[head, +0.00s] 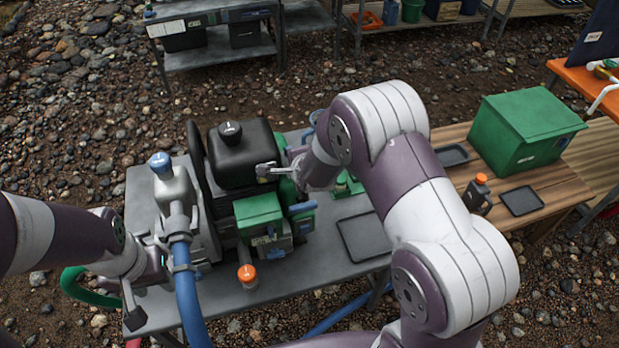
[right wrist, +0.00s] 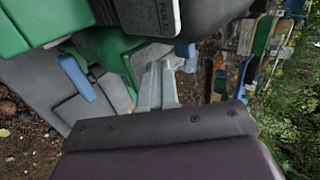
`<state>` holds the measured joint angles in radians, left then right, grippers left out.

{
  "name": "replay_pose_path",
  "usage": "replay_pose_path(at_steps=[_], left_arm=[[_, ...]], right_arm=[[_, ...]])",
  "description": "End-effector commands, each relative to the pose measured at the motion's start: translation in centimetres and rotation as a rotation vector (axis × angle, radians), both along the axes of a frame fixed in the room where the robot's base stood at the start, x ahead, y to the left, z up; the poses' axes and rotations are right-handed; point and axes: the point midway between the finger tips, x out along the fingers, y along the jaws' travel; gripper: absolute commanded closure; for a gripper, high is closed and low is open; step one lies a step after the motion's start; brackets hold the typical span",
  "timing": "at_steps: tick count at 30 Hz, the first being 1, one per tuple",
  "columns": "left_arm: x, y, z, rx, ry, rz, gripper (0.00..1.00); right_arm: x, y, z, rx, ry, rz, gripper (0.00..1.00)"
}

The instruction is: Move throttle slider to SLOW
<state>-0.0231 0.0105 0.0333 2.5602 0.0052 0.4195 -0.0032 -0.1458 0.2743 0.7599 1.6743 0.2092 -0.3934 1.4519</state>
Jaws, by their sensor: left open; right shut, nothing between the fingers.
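The engine and pump unit stands on a grey table (head: 330,190), with a black tank (head: 240,152) on top and a green housing (head: 258,212) in front. Blue parts (head: 302,208) stick out on its right side; one blue lever-like part (right wrist: 78,78) shows in the right wrist view. I cannot pick out the throttle slider or its SLOW mark. My right gripper (head: 266,172) is shut and empty, close against the tank's right side; its fingers (right wrist: 158,88) show below a black part lettered PULL (right wrist: 155,15). My left gripper (head: 174,248) is open beside the blue hose, left of the engine.
A grey pump body with a blue cap (head: 160,162) and a thick blue hose (head: 188,300) stand left of the engine. A black tray (head: 364,237) lies right. A green box (head: 525,130) sits on a wooden table.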

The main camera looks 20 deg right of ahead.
Motion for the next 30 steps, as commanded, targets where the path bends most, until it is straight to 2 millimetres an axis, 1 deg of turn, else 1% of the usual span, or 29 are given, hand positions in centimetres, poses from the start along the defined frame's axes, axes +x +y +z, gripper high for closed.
replay_pose_path(at_steps=[8, 19, 23, 30], left_arm=[[0.0, 0.0, -0.3, 0.0, 0.0, 0.0, 0.57], [0.0, 0.0, -0.6, 0.0, 0.0, 0.0, 0.57], [0.0, 0.0, -0.6, 0.0, 0.0, 0.0, 0.57], [0.0, 0.0, -0.6, 0.0, 0.0, 0.0, 0.57]], right_arm=[[-2.2, -0.1, 2.1, -0.001, -0.002, 0.001, 1.0], [-6.7, -0.2, 6.2, -0.001, 0.0, 0.002, 1.0], [-7.4, -0.3, 6.7, -0.001, 0.002, 0.001, 1.0], [-7.4, -0.3, 6.7, -0.001, 0.003, 0.001, 1.0]])
